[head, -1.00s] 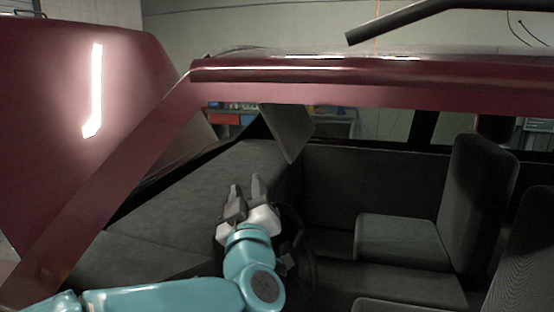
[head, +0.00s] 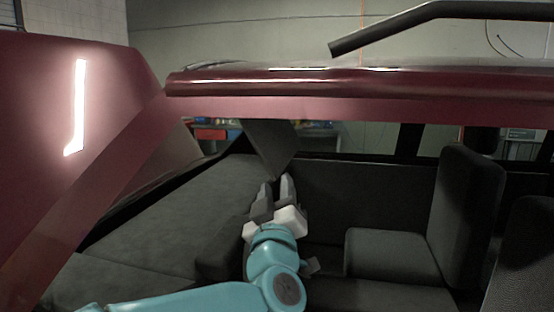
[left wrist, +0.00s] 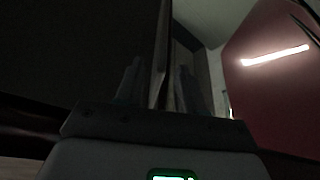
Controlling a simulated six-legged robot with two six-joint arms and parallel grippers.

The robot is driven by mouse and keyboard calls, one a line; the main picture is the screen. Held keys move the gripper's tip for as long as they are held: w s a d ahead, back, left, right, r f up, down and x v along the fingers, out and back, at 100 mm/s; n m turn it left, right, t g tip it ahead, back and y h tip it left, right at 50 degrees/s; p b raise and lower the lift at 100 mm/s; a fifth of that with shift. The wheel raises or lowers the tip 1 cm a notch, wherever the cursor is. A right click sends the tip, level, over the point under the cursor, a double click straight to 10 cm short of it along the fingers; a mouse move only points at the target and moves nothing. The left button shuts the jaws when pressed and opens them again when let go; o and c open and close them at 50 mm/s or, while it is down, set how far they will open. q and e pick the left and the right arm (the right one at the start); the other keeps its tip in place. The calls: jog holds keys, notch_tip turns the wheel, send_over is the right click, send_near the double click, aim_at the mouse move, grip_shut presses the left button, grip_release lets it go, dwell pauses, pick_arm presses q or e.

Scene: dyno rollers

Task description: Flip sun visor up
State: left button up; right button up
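The sun visor (head: 271,147) is a dark grey flat panel hanging down below the front of the roof, inside the car's door opening. Its lower corner is just above my left gripper (head: 277,185) in the head view. The left gripper's two fingers point up and are apart. In the left wrist view the visor's thin edge (left wrist: 161,55) stands upright between the fingertips (left wrist: 158,85). I cannot tell whether either finger touches it. My right gripper is in neither view.
The red roof rail (head: 350,105) runs across above the opening, and the slanted red windscreen pillar (head: 85,190) is at the left. The dark dashboard (head: 170,205) lies left of the arm. Dark seats (head: 465,200) stand at the right.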

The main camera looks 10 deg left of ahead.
aim_at(276, 167)
pick_arm(q)
jog(key=x, duration=0.1)
jog(key=p+x, duration=0.1)
jog(key=x, duration=0.1)
jog(key=r+x, duration=0.1)
jog(key=x, duration=0.1)
jog(key=shift+s+a+f+p, duration=0.1)
jog(key=shift+s+a+p, duration=0.15)
jog(key=shift+a+p, duration=0.15)
jog(key=shift+w+d, duration=0.1)
jog(key=shift+w, duration=1.05)
jog(key=shift+s, duration=0.3)
jog(key=shift+w, duration=0.2)
grip_shut()
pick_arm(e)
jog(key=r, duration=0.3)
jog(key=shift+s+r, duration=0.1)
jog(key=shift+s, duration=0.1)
